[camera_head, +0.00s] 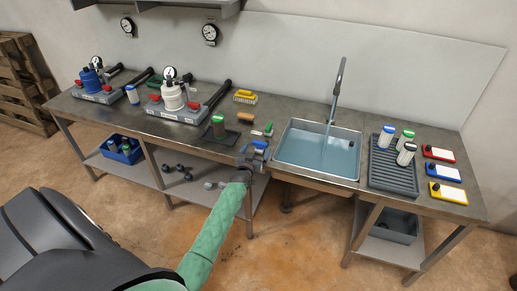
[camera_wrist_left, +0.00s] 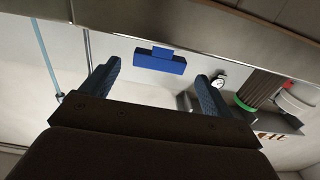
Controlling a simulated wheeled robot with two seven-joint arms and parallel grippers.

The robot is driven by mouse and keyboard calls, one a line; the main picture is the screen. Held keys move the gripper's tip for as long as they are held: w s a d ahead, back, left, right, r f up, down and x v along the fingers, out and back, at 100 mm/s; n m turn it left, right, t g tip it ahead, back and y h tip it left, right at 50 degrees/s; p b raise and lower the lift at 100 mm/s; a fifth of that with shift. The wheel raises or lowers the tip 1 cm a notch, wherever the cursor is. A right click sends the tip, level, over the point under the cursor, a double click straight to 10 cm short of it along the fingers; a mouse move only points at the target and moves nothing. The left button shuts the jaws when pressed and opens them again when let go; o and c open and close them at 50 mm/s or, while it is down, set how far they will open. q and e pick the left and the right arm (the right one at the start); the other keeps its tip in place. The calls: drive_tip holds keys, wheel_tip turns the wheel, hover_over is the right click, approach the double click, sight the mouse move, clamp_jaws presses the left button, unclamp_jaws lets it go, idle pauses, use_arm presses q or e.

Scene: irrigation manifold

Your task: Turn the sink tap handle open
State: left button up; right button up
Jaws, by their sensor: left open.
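The sink basin (camera_head: 318,150) is set in the counter, with a tall grey tap (camera_head: 336,92) behind it. A pale blue streak like water runs from the spout into the basin. A blue handle-like piece (camera_head: 260,144) sits at the counter's front edge, left of the sink. My left gripper (camera_head: 251,160) is open and empty just in front of it. In the left wrist view the blue piece (camera_wrist_left: 160,61) shows beyond and between the open fingers (camera_wrist_left: 158,88), apart from both. Whether this piece is the tap's handle I cannot tell for sure. My right gripper is not in view.
A ribbed drain tray (camera_head: 388,176) with bottles stands right of the sink. Pump units (camera_head: 172,95) stand at the left.

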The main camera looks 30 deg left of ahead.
use_arm(q)
drive_tip(key=shift+v, duration=1.35)
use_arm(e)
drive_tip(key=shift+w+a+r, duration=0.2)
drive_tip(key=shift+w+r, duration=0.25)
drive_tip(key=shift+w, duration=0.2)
use_arm(q)
drive_tip(key=shift+a, duration=0.1)
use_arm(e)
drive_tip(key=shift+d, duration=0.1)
